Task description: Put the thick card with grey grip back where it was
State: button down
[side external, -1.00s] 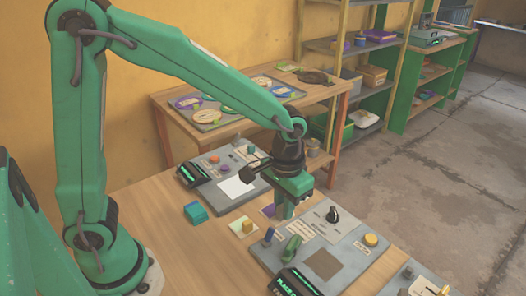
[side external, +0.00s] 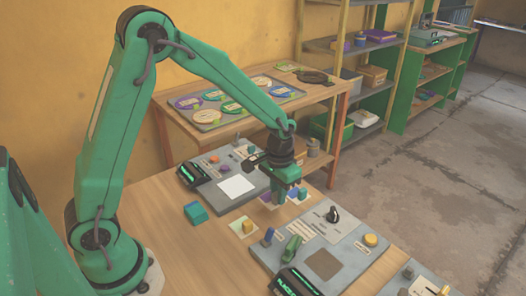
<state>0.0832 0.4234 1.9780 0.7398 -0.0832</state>
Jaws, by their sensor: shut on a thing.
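My gripper (side external: 279,197) is shut on a card (side external: 268,203) and holds it over the gap between the two grey press panels. The card is small and partly covered by the fingers, so its grip colour and thickness are hard to tell. A pale card with a yellow grip (side external: 246,227) lies on the table to the lower left of my gripper.
A panel with a white square (side external: 237,186) stands behind left, and another with a brown square (side external: 323,264) in front right. Knobs and a green lever (side external: 291,248) rise from the front panel. The table's left front is clear.

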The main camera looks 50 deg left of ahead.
jog(key=shift+f, duration=0.1)
jog(key=shift+f, duration=1.95)
jog(key=shift+f, duration=0.1)
jog(key=c, duration=1.4)
grip_release()
notch_tip(320, 180, up, 11)
jog(key=shift+f, duration=0.1)
jog(key=shift+r, duration=0.75)
